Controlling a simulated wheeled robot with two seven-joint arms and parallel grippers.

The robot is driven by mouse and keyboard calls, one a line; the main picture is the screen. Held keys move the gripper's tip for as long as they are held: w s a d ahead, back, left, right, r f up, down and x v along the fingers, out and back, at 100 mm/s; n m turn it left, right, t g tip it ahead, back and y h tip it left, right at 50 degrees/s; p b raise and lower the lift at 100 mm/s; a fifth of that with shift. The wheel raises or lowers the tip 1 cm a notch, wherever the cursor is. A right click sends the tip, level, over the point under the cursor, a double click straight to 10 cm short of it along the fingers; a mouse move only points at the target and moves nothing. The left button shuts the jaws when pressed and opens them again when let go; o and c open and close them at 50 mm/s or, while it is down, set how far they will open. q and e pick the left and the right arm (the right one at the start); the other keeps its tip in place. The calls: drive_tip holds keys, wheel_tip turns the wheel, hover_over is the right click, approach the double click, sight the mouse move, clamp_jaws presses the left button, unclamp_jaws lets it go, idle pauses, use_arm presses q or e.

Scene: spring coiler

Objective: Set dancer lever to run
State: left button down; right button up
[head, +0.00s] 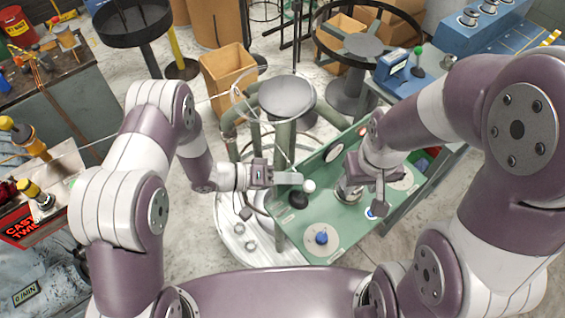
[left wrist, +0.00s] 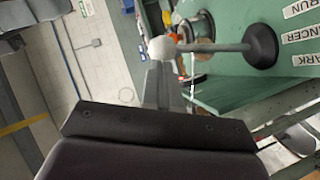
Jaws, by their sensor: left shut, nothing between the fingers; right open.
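The dancer lever shows in the left wrist view as a grey rod (left wrist: 215,47) with a white ball knob (left wrist: 162,48) and a black boot (left wrist: 262,46). Beside the boot are the labels RUN (left wrist: 302,8), DANCER (left wrist: 299,33) and PARK (left wrist: 305,60). The rod points out from the panel, with no clear lean to either end label. In the head view the knob (head: 309,186) is at the tip of my left gripper (head: 298,179). That gripper is shut and empty; its fingertips are close to the knob, contact unclear. My right gripper (head: 380,205) is open over the panel.
The green panel (head: 345,225) also carries a blue knob (head: 321,237) on a pale dial. A round grey-topped post (head: 287,95) and a thin wire stand behind my left gripper. A blue box (head: 405,75) with a green-knobbed lever stands at upper right.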

sight(306, 189)
use_arm(q)
drive_tip(key=shift+s+d+m+p, duration=0.35)
drive_tip(key=shift+s+d, duration=0.3)
drive_tip(key=shift+s, duration=0.25)
drive_tip(key=shift+s+d+f, duration=0.1)
drive_tip(key=shift+s+f, duration=0.1)
drive_tip(key=shift+s, duration=0.1)
drive_tip(key=shift+s, duration=0.1)
